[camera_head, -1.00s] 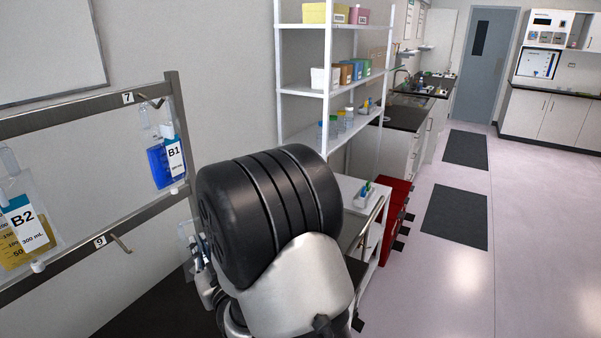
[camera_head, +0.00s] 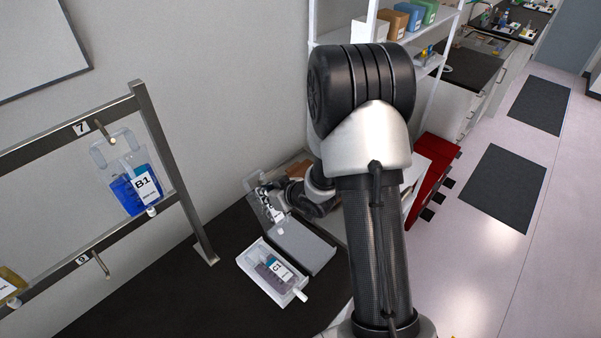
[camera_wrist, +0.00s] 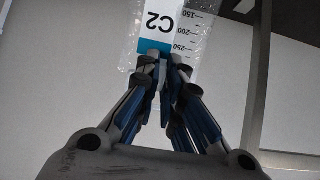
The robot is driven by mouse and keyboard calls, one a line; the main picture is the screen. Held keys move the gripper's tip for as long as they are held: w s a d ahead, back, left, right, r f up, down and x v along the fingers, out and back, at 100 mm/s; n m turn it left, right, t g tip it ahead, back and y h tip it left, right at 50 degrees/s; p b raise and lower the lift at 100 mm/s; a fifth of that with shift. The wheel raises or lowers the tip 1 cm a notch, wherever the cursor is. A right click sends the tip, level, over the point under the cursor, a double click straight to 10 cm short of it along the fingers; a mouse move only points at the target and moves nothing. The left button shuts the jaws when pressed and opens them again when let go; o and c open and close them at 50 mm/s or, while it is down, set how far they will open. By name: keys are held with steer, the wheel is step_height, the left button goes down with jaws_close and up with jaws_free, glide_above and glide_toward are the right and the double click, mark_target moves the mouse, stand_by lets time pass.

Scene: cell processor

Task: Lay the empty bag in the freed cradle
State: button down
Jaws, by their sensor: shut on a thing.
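A clear bag labelled C2 (camera_wrist: 170,22) with a blue band is pinched at its edge by my gripper (camera_wrist: 162,70) in the wrist view. It looks empty, and its far end is out of that frame. In the head view my gripper (camera_head: 270,204) is small and partly hidden by my arm, above the far end of the dark bench. A white tray (camera_head: 249,276) there holds a bag labelled C1 (camera_head: 277,268) with purplish liquid. A flat grey panel (camera_head: 304,246) lies beside the tray. I cannot tell which part is the freed cradle.
A metal rack (camera_head: 168,170) at left carries a blue-filled bag labelled B1 (camera_head: 137,190) and bare hooks. The dark bench top (camera_head: 185,295) is clear in front. White shelves (camera_head: 332,30) and red drawers (camera_head: 432,170) stand beyond my arm.

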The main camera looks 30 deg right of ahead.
steer(key=s+d+g+p, duration=0.3)
steer(key=s+d+p, duration=0.25)
steer(key=d, duration=0.25)
step_height(320, 180, down, 10)
steer(key=b, duration=0.9)
steer(key=shift+w+r+n+h, duration=0.2)
steer(key=shift+r+n+h, duration=0.05)
steer(key=shift+n+h, duration=0.05)
steer(key=c, duration=1.7)
jaws_free()
steer(key=shift+o, duration=0.2)
